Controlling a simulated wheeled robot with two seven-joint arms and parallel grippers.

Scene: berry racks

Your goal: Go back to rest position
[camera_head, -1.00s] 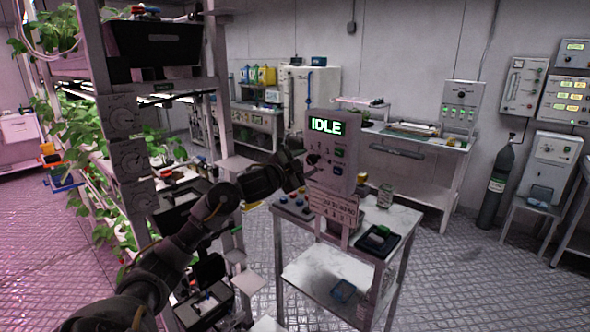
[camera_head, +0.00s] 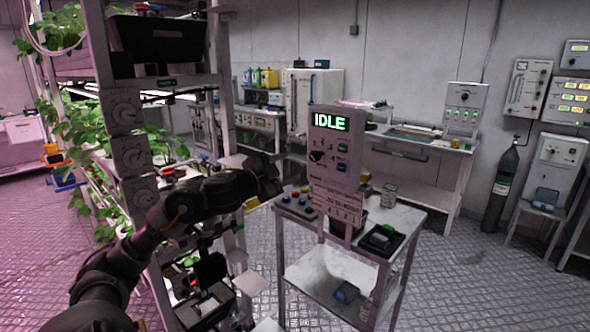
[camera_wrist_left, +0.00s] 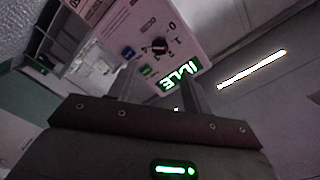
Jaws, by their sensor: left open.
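My left arm comes in from the left in the head view, bent at the elbow. Its gripper (camera_head: 274,176) is in front of the rack and just left of the control panel (camera_head: 334,160), which reads IDLE in green. The gripper is apart from the panel, with nothing seen held. In the left wrist view, the two fingers (camera_wrist_left: 160,92) stand apart. Behind them the same panel (camera_wrist_left: 148,22) shows upside down with its dark knob and buttons. My right gripper is not in either view.
The panel stands on a small two-level table (camera_head: 405,218) with a black tray (camera_head: 382,240) and a glass jar (camera_head: 388,195). A plant rack (camera_head: 100,68) is close on the left. Benches line the back wall. A gas cylinder (camera_head: 500,190) stands at right, with open floor before it.

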